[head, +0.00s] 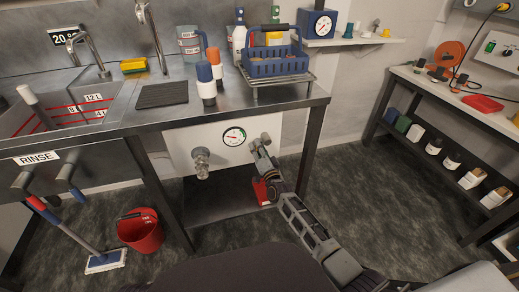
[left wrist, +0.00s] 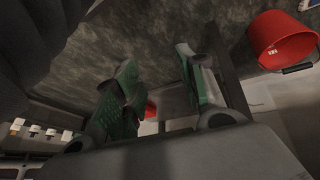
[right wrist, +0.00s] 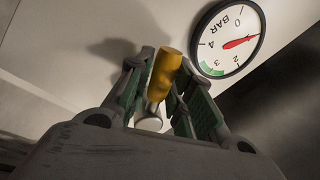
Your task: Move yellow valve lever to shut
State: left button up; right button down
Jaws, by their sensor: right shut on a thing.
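The yellow valve lever (right wrist: 165,72) shows in the right wrist view between the two green-padded fingers of my right gripper (right wrist: 166,60). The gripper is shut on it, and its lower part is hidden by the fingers. In the head view my right gripper (head: 261,145) is at the white panel under the bench, right of the pressure gauge (head: 233,136); the lever cannot be made out there. The gauge also shows in the right wrist view (right wrist: 231,40), with a red needle. My left gripper (left wrist: 156,60) is open and empty in its wrist view, above the floor.
A grey tap-like fitting (head: 201,163) sticks out of the panel left of the gauge. The steel bench (head: 220,112) lies above. A red bucket (head: 141,231) and a mop (head: 105,261) stand on the floor at left. A shelf unit (head: 440,150) stands at right, with free floor between.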

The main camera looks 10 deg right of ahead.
jog(key=m, duration=0.1)
jog(key=r+m+h, duration=0.1)
jog(key=m, duration=0.1)
jog(key=shift+a+r, duration=0.1)
jog(key=shift+a, duration=0.2)
jog(key=m, duration=0.1)
jog(key=r+m, duration=0.1)
jog(key=m, duration=0.1)
jog(key=shift+m+h+p, duration=0.3)
jog(key=shift+h+p, duration=0.05)
jog(key=shift+h, duration=0.05)
pick_arm(q)
jog(key=shift+v, duration=1.1)
pick_arm(e)
jog(key=shift+r+m, duration=0.25)
jog(key=shift+m, duration=0.25)
pick_arm(q)
jog(key=shift+w, duration=0.2)
pick_arm(e)
jog(key=c, duration=1.3)
grip_release()
jog(key=shift+o, duration=0.2)
jog(key=shift+s, duration=0.1)
jog(key=s+f, duration=0.2)
jog(key=s, duration=0.9)
jog(key=shift+s+f, duration=0.15)
jog(key=shift+s, duration=0.15)
